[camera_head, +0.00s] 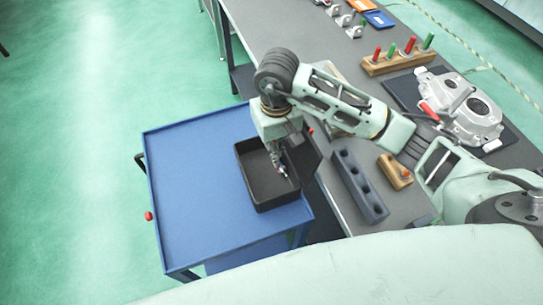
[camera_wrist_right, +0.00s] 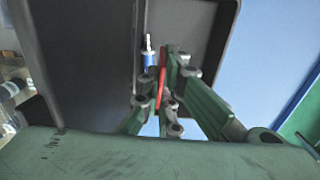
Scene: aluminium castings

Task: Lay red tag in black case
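The black case (camera_head: 256,196) is an open tray on the blue cart. My right gripper (camera_head: 281,168) points down into it from above. In the right wrist view my right gripper (camera_wrist_right: 163,88) is shut on the thin red tag (camera_wrist_right: 162,76), which stands on edge between the fingertips. The case's dark floor and wall (camera_wrist_right: 195,28) lie beyond the fingers. I cannot tell whether the tag touches the floor. My left gripper is not in view.
A small blue and silver part (camera_wrist_right: 149,58) shows in the case close beside the fingertips. The blue cart top (camera_head: 190,190) is clear left of the case. On the grey bench stand a dark block with holes (camera_head: 358,187), a wooden peg rack (camera_head: 398,62) and an aluminium casting (camera_head: 462,104).

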